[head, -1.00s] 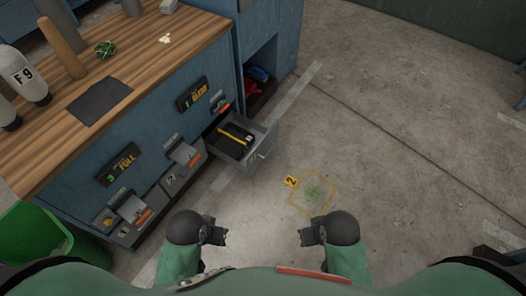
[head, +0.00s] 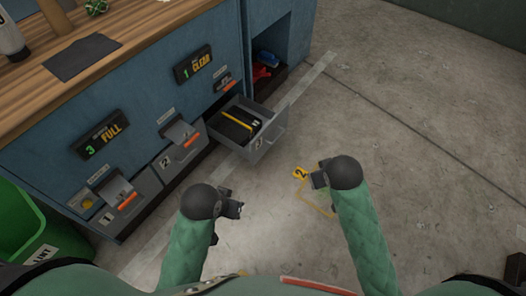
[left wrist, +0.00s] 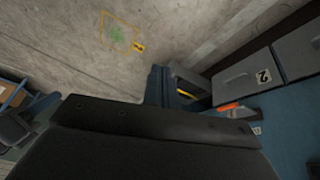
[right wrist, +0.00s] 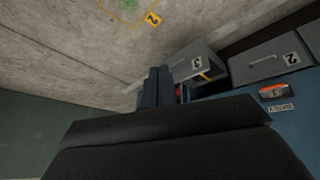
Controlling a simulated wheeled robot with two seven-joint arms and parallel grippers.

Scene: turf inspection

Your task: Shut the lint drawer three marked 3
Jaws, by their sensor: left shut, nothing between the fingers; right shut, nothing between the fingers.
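The open lint drawer (head: 267,147) is the rightmost of the row in the blue cabinet. It is pulled well out, and its front plate seems to read 3 in the right wrist view (right wrist: 190,57). Inside lies a dark insert (head: 233,127) with a yellow strip. Drawer 2 (head: 181,166) and drawer 1 (head: 127,212) are shut. My left gripper (head: 238,209) is shut and empty, in front of and below the drawers. My right gripper (head: 317,179) is shut and empty, right of and nearer than the open drawer, apart from it.
Above the drawers are a FULL display (head: 103,134) with a 3 and a CLEAR display (head: 193,65) with a 1. A green lint bin (head: 40,235) stands at left. A yellow floor marker 2 (head: 300,173) is by my right gripper.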

